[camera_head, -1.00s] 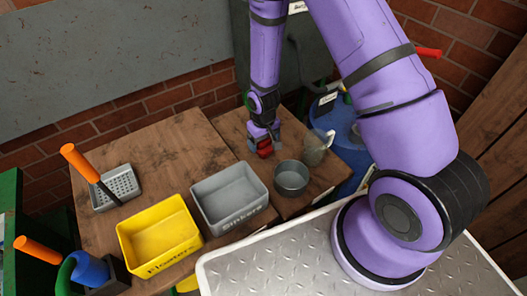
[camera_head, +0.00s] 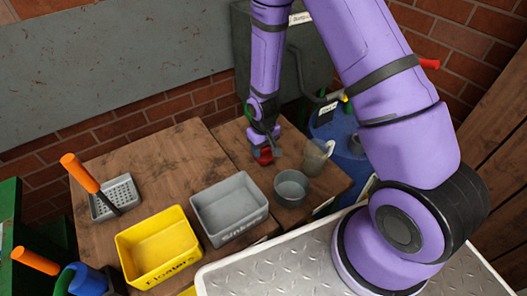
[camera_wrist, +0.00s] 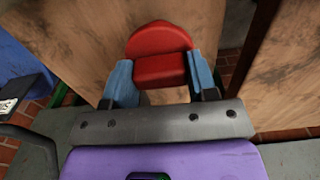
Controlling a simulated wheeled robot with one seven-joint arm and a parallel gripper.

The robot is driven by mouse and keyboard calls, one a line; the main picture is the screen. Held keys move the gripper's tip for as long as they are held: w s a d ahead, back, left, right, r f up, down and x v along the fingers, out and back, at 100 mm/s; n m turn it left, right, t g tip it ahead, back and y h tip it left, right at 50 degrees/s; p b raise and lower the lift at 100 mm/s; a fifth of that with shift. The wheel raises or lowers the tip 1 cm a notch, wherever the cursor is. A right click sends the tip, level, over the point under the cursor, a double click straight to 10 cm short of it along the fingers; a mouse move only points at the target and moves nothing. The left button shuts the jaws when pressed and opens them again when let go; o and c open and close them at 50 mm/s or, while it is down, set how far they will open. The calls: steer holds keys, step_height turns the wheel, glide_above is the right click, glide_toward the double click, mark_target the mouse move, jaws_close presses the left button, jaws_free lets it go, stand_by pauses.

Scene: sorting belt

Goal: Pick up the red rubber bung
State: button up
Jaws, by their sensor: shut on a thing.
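The red rubber bung (camera_head: 264,156) is between the fingers of my gripper (camera_head: 263,148), at the wooden table's back right part. In the wrist view the red bung (camera_wrist: 161,55) sits between the two blue-grey fingertips of my gripper (camera_wrist: 163,80), one on each side. My gripper is shut on it. The bung is low over the wood; I cannot tell whether its underside touches the table.
A round grey metal pot (camera_head: 291,188) and a cloudy beaker (camera_head: 316,155) stand right of my gripper. A grey "Sinkers" bin (camera_head: 230,236) and a yellow "Floaters" bin (camera_head: 160,273) are nearer. A perforated grey tray (camera_head: 116,198) stands left. A blue drum (camera_head: 345,135) is at right.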

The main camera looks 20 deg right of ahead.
step_height(320, 180, up, 9)
steer(key=shift+f, duration=0.2)
stand_by(0.3)
steer(key=o, duration=0.6)
steer(key=shift+c, duration=1)
